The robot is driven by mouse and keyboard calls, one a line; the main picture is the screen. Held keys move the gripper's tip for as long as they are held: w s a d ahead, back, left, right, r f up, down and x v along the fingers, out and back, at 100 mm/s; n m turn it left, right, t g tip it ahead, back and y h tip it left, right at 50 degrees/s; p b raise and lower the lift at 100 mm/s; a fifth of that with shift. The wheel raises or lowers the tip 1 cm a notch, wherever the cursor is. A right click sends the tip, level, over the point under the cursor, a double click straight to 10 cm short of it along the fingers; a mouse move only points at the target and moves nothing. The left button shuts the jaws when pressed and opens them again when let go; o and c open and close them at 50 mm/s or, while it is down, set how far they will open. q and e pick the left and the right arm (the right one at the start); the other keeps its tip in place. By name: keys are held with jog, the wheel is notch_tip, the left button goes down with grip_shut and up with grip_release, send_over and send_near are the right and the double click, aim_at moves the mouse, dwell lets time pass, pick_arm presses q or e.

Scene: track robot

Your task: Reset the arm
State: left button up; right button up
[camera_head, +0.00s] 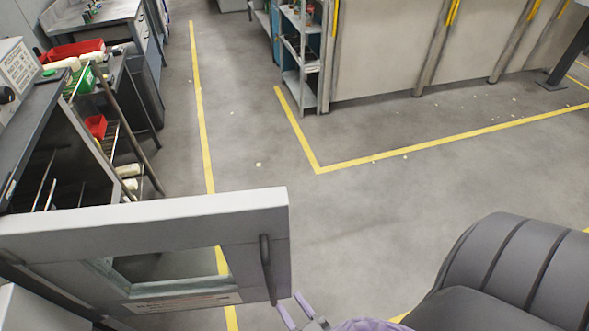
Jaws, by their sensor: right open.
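My right gripper (292,307) shows at the bottom centre, with two pale purple fingers spread apart and nothing visible between them. It is just below and to the right of the dark handle (267,270) of an open grey door (130,219). The fingers are close to the handle's lower end; I cannot tell whether they touch it. Part of my right arm shows in purple at the bottom edge. My left gripper is not in view.
The door swings out from a dark-fronted cabinet (38,125) at the left. A rack behind it holds red (72,50) and green bins. A dark ribbed seat-like shape (515,265) fills the lower right. The marked floor (350,215) between is largely clear.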

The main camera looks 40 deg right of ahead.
jog(key=s+f+n+g+y+b, duration=0.1)
jog(key=s+f+g+b, duration=0.25)
jog(key=f, duration=0.85)
jog(key=s+f+n+g+y+b, duration=0.15)
jog(key=f+g+b, duration=0.35)
jog(key=f, duration=0.6)
pick_arm(q)
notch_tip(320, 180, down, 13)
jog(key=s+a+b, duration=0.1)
jog(key=b, duration=0.4)
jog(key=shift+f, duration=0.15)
pick_arm(e)
jog(key=s+d+f+g+h, duration=0.1)
jog(key=s+d+f+g, duration=0.1)
jog(key=s+f+g, duration=0.2)
jog(key=s+d+f+g, duration=0.2)
jog(key=s+f+g, duration=0.3)
jog(key=s+f, duration=0.2)
jog(key=shift+s+d+f+n+h, duration=0.25)
jog(key=shift+s+n+h, duration=0.1)
jog(key=shift+s, duration=0.7)
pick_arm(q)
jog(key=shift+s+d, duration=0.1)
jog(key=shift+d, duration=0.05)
